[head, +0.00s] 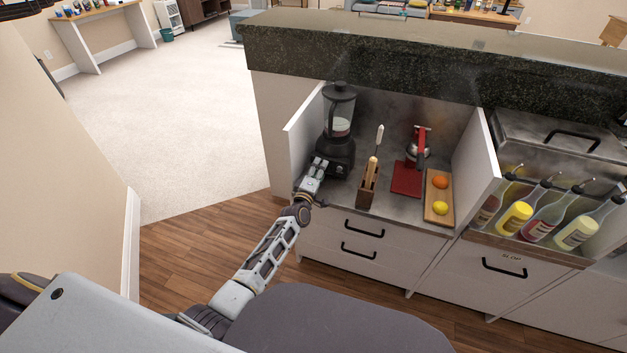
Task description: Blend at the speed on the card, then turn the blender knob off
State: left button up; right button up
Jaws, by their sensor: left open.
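The blender (340,118) stands upright in the left corner of the counter niche, with a black base, a clear jar and a dark lid. Something pale shows inside the jar. My left gripper (322,164) is open at the front of the blender base (338,150), close to where a knob could be. The gripper covers that part of the base, so I cannot see the knob or whether the fingers touch it. No speed card can be made out in this view. My right gripper is not in view.
A wooden block with utensils (367,190) stands just right of my left gripper. Side panels and the dark upper counter (420,62) bound the niche.

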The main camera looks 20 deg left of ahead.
pick_arm(q)
jog(key=shift+s, duration=0.15)
jog(key=s, duration=1.1)
jog(key=shift+s+a, duration=0.25)
jog(key=shift+s, duration=0.05)
jog(key=shift+f, duration=0.15)
dwell(0.6)
